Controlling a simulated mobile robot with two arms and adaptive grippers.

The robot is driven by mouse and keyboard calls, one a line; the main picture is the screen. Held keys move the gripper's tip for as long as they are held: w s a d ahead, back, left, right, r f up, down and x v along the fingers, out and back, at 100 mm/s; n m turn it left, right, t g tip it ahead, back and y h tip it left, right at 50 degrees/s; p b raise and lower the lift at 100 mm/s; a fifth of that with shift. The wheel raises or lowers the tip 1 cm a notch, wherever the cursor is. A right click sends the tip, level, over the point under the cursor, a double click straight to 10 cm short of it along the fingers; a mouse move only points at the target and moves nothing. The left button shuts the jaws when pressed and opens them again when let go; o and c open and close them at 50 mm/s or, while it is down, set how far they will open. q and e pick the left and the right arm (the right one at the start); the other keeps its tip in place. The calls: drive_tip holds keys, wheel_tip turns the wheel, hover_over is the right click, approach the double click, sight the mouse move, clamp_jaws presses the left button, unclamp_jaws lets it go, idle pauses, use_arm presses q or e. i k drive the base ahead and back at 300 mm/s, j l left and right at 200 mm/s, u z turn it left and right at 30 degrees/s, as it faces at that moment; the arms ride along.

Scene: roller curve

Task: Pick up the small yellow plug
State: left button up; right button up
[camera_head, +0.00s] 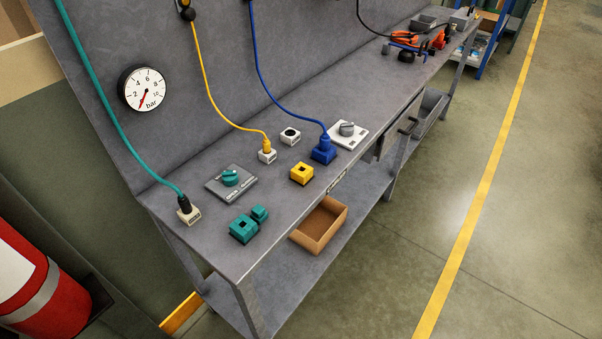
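A small yellow plug (266,143) hangs at the lower end of a yellow cable (208,95) and sits upright in a small white socket block (267,157) on the grey workbench (205,238). A separate yellow block (302,174) with a dark opening in its top lies to its right, nearer the bench's front edge. Neither of my grippers is in view.
A blue plug (323,151) on a blue cable, a white block (291,136), and a white plate with a grey knob (347,130) stand nearby. A teal-knob plate (230,182), teal blocks (243,229) and a green-cable plug (185,204) lie left. Floor in front is clear.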

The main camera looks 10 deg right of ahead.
sight(266, 144)
drive_tip(key=i+l+z, duration=0.1)
drive_tip(key=l+z, duration=0.3)
drive_tip(key=i+l+z, duration=0.1)
drive_tip(key=z, duration=0.25)
